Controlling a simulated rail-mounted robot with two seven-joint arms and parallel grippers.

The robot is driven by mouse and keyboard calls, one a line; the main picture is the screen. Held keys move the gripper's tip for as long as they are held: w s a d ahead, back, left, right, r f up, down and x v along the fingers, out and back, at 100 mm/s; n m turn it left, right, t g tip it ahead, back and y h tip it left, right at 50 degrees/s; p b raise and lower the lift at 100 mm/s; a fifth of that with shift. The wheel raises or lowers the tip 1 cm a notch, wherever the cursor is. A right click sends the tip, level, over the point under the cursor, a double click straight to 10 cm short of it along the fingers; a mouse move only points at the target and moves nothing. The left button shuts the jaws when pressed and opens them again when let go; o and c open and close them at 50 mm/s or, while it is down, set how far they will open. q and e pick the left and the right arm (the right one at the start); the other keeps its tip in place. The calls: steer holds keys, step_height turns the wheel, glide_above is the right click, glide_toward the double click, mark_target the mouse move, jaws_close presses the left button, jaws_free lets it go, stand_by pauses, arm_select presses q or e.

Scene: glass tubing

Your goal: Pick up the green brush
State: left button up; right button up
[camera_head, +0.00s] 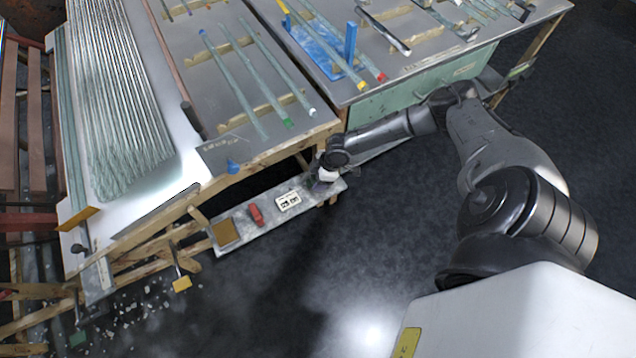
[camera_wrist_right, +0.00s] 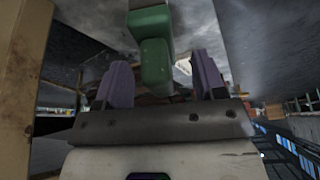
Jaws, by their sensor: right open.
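The green brush (camera_wrist_right: 152,48) shows in the right wrist view as a green block-like shape between and beyond the two purple fingers. My right gripper (camera_wrist_right: 160,82) is open, with one finger on each side of the green piece; I cannot tell whether either touches it. In the head view my right gripper (camera_head: 325,182) is at the right end of a narrow low shelf (camera_head: 270,219), and the brush is not clearly visible there, largely hidden by the gripper. My left gripper is not in view.
On the shelf lie a red object (camera_head: 256,215), a white socket-like block (camera_head: 288,201) and a brown square (camera_head: 225,232). Above it stand tables with glass tubes (camera_head: 235,85) on wooden racks. A wooden post (camera_wrist_right: 22,70) stands close at the left in the wrist view.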

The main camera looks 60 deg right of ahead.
steer(key=shift+x, duration=0.9)
steer(key=shift+r, duration=0.1)
steer(key=c, duration=1.1)
steer(key=shift+r, duration=0.5)
steer(key=v, duration=0.1)
steer(key=p+v, duration=0.2)
steer(key=shift+w+a+r, duration=0.15)
steer(key=shift+a+r, duration=0.05)
steer(key=shift+r, duration=0.35)
steer(key=s+d+r+p, duration=0.2)
steer(key=s+r+p, duration=0.2)
steer(key=s, duration=0.6)
steer(key=shift+v, duration=1.2)
steer(key=shift+w+d, duration=0.1)
